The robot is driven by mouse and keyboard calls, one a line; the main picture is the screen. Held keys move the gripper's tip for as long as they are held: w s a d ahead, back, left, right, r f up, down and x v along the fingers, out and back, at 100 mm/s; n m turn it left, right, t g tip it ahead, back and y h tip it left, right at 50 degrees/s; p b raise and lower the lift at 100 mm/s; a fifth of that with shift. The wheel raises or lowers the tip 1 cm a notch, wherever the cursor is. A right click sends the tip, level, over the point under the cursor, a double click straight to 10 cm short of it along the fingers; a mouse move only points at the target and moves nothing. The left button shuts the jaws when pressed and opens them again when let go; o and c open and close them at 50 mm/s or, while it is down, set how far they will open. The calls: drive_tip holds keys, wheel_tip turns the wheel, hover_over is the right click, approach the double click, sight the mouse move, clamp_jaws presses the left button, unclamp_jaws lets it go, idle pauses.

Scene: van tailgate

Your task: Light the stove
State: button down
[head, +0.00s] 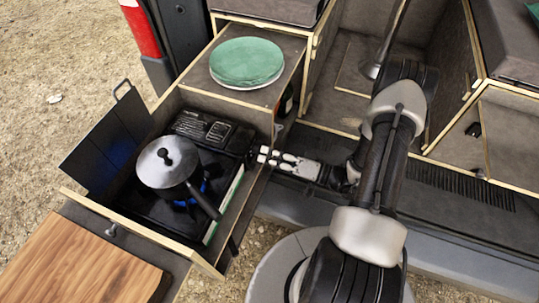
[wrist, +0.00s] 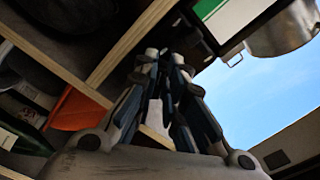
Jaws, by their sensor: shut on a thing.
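The black camping stove (head: 130,203) sits in a pulled-out wooden drawer box. A pot with a grey lid (head: 166,162) stands on its burner, its dark handle pointing to the lower right. A blue flame (head: 203,187) shows under the pot. My gripper (head: 264,154) reaches in from the right at the stove's right edge. In the wrist view, the fingers (wrist: 163,57) are close together beside the stove's dark side, with its green and white label (wrist: 208,8) above. My gripper is shut on what seems to be the stove's knob, which the fingers hide.
A green plate (head: 247,61) lies on the cabinet behind the stove. The box's wooden rim (head: 140,228) surrounds the stove closely. A wooden board (head: 75,268) is at the lower left.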

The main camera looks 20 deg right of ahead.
drive_tip(key=c, duration=1.7)
unclamp_jaws()
drive_tip(key=shift+o, duration=0.2)
drive_tip(key=v, duration=1.2)
